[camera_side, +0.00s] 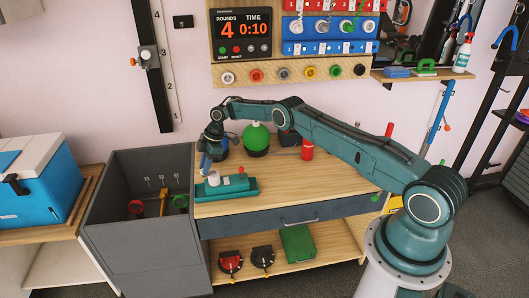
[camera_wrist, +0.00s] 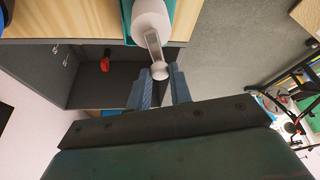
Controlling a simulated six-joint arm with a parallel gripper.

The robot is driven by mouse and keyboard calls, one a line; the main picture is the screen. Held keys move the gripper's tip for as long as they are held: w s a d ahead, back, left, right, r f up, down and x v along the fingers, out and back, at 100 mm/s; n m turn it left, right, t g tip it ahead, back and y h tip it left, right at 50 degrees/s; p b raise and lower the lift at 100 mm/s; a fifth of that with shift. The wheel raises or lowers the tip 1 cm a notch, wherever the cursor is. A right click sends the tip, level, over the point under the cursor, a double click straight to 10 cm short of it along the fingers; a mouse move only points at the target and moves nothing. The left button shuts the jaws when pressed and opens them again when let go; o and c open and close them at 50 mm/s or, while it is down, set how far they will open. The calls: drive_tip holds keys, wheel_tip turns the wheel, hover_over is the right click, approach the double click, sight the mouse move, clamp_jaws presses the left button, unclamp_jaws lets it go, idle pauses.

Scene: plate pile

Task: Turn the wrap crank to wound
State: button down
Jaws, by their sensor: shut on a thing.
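The wrap crank is a teal base (camera_side: 240,186) on the wooden bench, with a white roll (camera_side: 214,179) at its left part and a small red knob (camera_side: 241,170) on top. In the wrist view a grey crank arm (camera_wrist: 153,44) runs from the white roll (camera_wrist: 152,18) to a pale round handle knob (camera_wrist: 160,71). My gripper (camera_wrist: 162,84) has its two blue fingers shut on this knob, one on each side. In the side view my gripper (camera_side: 206,163) reaches down at the roll and hides the crank arm and knob.
A grey open bin (camera_side: 132,230) stands left of the bench (camera_side: 283,182). A green ball-shaped thing (camera_side: 256,137) and a red cylinder (camera_side: 307,149) stand behind the crank. A timer board (camera_side: 244,36) hangs on the wall. The bench front right is clear.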

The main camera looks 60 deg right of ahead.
idle(0.4)
drive_tip(key=c, duration=1.3)
unclamp_jaws()
drive_tip(key=shift+o, duration=0.2)
drive_tip(key=shift+r, duration=0.1)
drive_tip(key=v, duration=1.3)
drive_tip(key=shift+r, duration=0.3)
drive_tip(key=shift+d, duration=0.15)
drive_tip(key=shift+c, duration=0.2)
